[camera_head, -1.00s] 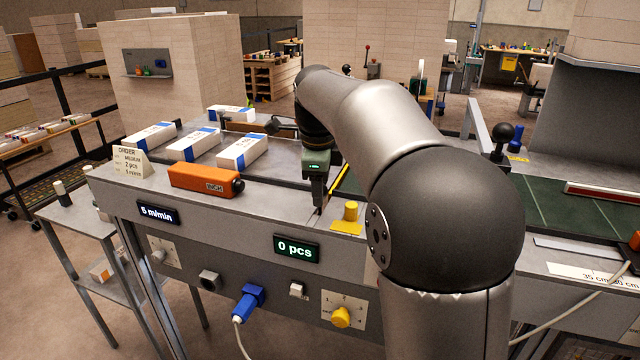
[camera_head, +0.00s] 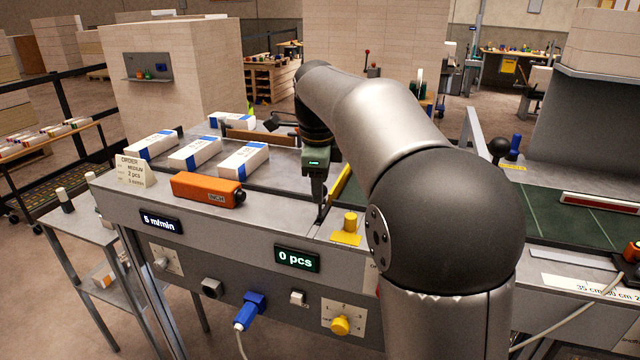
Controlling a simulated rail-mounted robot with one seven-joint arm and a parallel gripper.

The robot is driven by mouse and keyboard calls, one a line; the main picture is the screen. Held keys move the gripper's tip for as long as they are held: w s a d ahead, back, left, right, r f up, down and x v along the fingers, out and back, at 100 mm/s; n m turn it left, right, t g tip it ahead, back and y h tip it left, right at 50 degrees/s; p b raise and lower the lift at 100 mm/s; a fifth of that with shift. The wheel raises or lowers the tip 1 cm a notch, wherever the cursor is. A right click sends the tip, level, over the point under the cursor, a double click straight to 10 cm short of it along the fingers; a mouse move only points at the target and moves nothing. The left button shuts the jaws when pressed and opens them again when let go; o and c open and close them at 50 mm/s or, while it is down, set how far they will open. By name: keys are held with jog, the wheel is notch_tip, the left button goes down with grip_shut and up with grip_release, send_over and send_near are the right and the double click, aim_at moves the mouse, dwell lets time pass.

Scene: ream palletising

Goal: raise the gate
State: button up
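A yellow bar (camera_head: 342,182), possibly the gate, stands across the conveyor just right of my gripper. My arm hides most of it, so I cannot tell whether it is down or raised. My gripper (camera_head: 320,217) points down by the front edge of the conveyor, left of a yellow knob (camera_head: 350,223). It appears narrow and seen edge-on. I cannot tell whether its fingers are apart or touch anything.
Several white and blue reams (camera_head: 243,160) lie on the conveyor (camera_head: 280,190) to the left. An orange box (camera_head: 208,190) sits on its front ledge. A black ball-topped lever (camera_head: 500,147) and blue handle (camera_head: 515,143) stand right of my arm, beside a green belt (camera_head: 540,205).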

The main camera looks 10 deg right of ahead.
jog(key=shift+f, duration=0.15)
jog(key=p+v, duration=0.2)
jog(key=v, duration=1.5)
jog(key=shift+r, duration=0.25)
jog(key=shift+f, duration=0.1)
jog(key=s+f+n, duration=1.1)
jog(key=s+f, duration=0.2)
jog(key=f, duration=0.3)
jog(key=s+d+f+n+g, duration=0.1)
jog(key=s+f+n, duration=1)
jog(key=s+f, duration=0.3)
notch_tip(320, 180, down, 3)
jog(key=shift+f+g+y, duration=0.1)
jog(key=shift+g+y, duration=0.2)
jog(key=shift+y, duration=0.1)
